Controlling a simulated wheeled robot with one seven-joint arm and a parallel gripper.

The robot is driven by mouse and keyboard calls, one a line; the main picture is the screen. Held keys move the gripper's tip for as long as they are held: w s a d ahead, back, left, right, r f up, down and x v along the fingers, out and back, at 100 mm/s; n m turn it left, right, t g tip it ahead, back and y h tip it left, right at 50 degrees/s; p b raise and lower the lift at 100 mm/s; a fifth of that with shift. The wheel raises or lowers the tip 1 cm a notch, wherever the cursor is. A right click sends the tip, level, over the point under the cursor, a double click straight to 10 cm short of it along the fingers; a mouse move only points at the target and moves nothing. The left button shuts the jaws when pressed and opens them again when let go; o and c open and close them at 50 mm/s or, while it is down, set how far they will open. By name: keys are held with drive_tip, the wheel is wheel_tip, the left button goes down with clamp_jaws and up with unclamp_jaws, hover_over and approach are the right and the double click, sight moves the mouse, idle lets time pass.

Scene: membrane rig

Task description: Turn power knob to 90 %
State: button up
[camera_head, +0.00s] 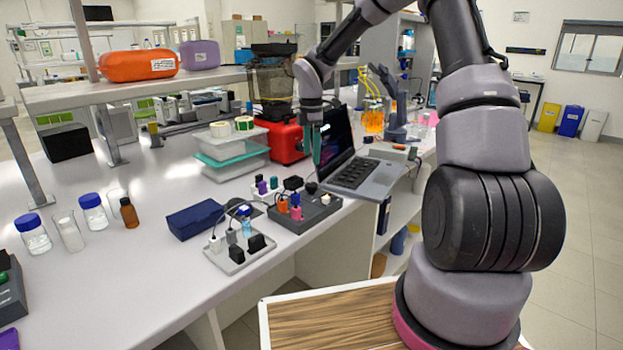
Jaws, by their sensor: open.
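I cannot pick out the power knob for certain, and no percent scale is readable. A dark control box (305,208) sits near the front edge of the bench, with small orange, purple and white parts on it. A small black knob-like piece (311,187) shows at its back edge. My gripper (316,158) points down above and behind this box, in front of the laptop screen. Its fingers are small in this view and look apart from the box. It is open, with nothing seen held.
An open laptop (352,165) stands right of the gripper. A red device (284,140) and clear stacked containers (231,150) stand behind. Bottles (93,212) stand farther left.

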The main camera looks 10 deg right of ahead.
sight(312, 184)
wheel_tip(312, 184, down, 10)
drive_tip(key=shift+f, duration=0.1)
idle(0.4)
clamp_jaws()
